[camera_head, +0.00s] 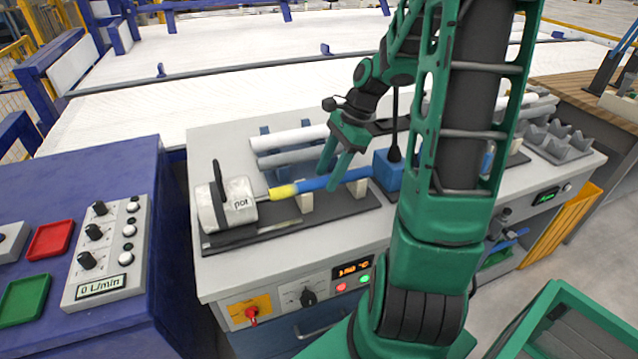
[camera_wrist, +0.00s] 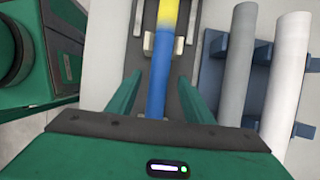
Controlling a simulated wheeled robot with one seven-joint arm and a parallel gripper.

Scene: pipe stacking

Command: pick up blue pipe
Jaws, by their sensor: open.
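The blue pipe (camera_head: 326,181) lies level on small light supports above a dark base plate on the workbench. In the wrist view the blue pipe (camera_wrist: 158,82) runs between the two spread fingers (camera_wrist: 159,98), with gaps on both sides. The gripper is open and holds nothing. My arm hides part of the pipe's right side in the head view.
White and grey pipes (camera_head: 290,138) lie on a blue rack (camera_wrist: 260,55) behind the blue pipe. A blue block (camera_head: 386,172) stands right of my gripper on the pipe's line. A grey ridged holder (camera_head: 558,141) is at the bench's right end.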

